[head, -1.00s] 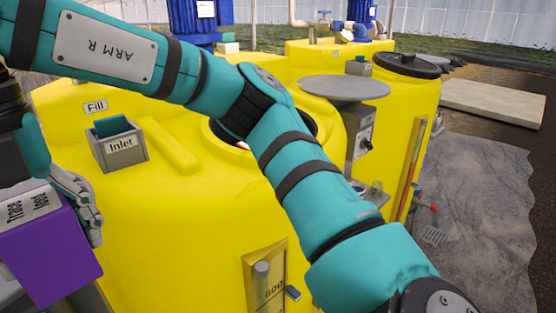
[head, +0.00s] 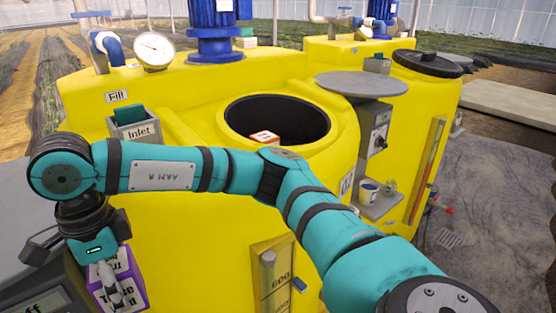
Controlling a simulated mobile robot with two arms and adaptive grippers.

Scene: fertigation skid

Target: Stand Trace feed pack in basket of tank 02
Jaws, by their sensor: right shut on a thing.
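The Trace feed pack (head: 128,289) is a purple box with a white label, low at the left in the head view. My right gripper (head: 108,285) points down and is shut on it; its fingers cover part of the label. Tank 02 (head: 210,225) is the large yellow tank in the middle, with "02" on its side. Its round dark opening (head: 285,112) lies behind my right arm. A small orange and white piece (head: 264,137) shows at the opening's near edge; I cannot make out a basket there. My left gripper is not in view.
A grey Inlet box (head: 138,132) with a green piece in it sits on the tank, left of the opening. A round grey plate (head: 361,84) stands right of the opening. A grey device with a display (head: 35,300) is beside the pack. A gauge (head: 154,50) stands behind.

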